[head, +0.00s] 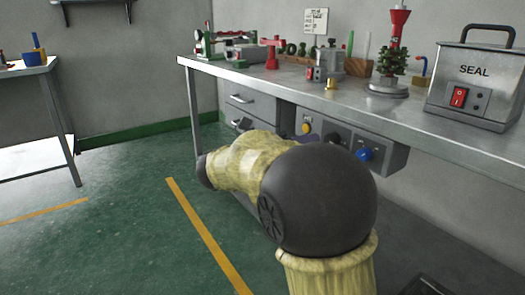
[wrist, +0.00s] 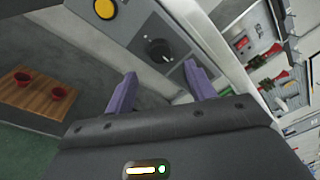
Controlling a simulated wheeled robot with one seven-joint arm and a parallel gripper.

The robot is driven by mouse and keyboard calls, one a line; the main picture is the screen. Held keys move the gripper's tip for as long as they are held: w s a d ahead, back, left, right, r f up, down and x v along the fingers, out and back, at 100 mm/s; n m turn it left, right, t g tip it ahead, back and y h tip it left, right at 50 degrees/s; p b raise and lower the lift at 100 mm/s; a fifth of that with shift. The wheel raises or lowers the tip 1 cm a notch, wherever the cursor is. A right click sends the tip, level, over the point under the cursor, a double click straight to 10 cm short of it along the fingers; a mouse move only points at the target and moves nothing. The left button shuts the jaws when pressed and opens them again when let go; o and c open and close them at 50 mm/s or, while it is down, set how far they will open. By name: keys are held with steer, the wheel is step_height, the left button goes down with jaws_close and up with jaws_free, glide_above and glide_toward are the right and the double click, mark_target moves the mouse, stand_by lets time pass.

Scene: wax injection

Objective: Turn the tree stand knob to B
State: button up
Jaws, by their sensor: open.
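A black round knob (head: 332,138) sits on the grey control panel (head: 397,158) under the bench front, between a yellow button (head: 306,128) and a blue knob (head: 364,154). The black knob also shows in the wrist view (wrist: 158,50), just beyond my open purple fingers. My gripper (wrist: 160,72) is empty and apart from the knob, with one finger to each side of it in the picture. In the head view my arm hides most of the gripper. The letters around the knobs are too small to read. A green wax tree (head: 391,65) stands upright on a round metal base on the bench.
The steel bench (head: 455,128) carries a SEAL machine (head: 478,85) at right and several small tools. Drawers (head: 252,103) are left of the panel. In the wrist view a wooden board (wrist: 38,97) holds two red cups. Green floor is free at left.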

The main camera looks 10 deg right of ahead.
steer(key=p+v, duration=0.3)
steer(key=v, duration=0.8)
steer(key=shift+p, duration=0.3)
